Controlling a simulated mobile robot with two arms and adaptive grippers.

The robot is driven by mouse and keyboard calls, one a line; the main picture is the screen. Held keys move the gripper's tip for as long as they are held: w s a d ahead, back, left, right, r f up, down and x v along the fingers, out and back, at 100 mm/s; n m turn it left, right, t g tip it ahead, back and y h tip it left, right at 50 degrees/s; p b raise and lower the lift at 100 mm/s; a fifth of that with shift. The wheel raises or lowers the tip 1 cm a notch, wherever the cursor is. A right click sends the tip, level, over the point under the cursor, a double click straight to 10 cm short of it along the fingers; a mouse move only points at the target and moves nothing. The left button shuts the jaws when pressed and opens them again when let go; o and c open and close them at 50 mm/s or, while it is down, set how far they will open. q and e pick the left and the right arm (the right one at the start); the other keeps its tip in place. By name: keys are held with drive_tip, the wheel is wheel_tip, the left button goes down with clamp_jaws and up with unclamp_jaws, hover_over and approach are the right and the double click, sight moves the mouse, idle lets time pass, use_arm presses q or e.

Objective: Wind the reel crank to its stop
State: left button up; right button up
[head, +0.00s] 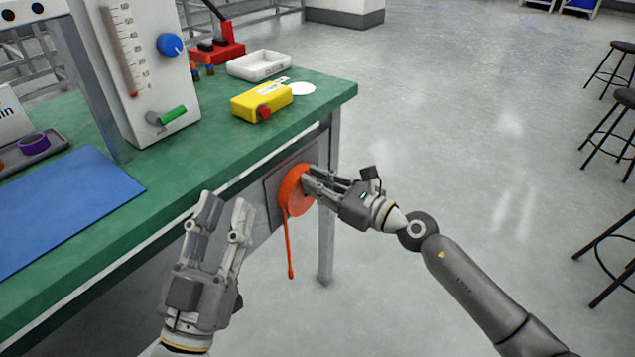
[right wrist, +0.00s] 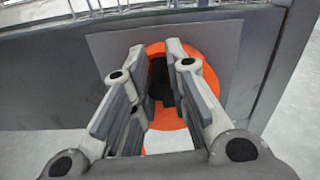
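The orange reel (head: 297,190) is mounted on a grey plate (head: 271,193) on the bench's end, with an orange strand (head: 289,245) hanging below it. My right gripper (head: 308,183) is at the reel's face, its fingers pointing into it. In the right wrist view the orange reel (right wrist: 212,82) shows behind the fingers. A dark part (right wrist: 161,80), perhaps the crank handle, lies between the fingertips; whether they press on it I cannot tell. The rest of the crank is hidden. My left gripper (head: 228,200) is open and empty, left of the reel, in front of the bench.
The green bench (head: 215,158) holds a yellow box (head: 261,101) with a red knob, a white tray (head: 259,65), a gauge panel (head: 150,70) and a blue mat (head: 60,220). A bench leg (head: 327,240) stands right of the reel.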

clamp_jaws()
use_arm(q)
drive_tip(key=shift+w+f, duration=0.1)
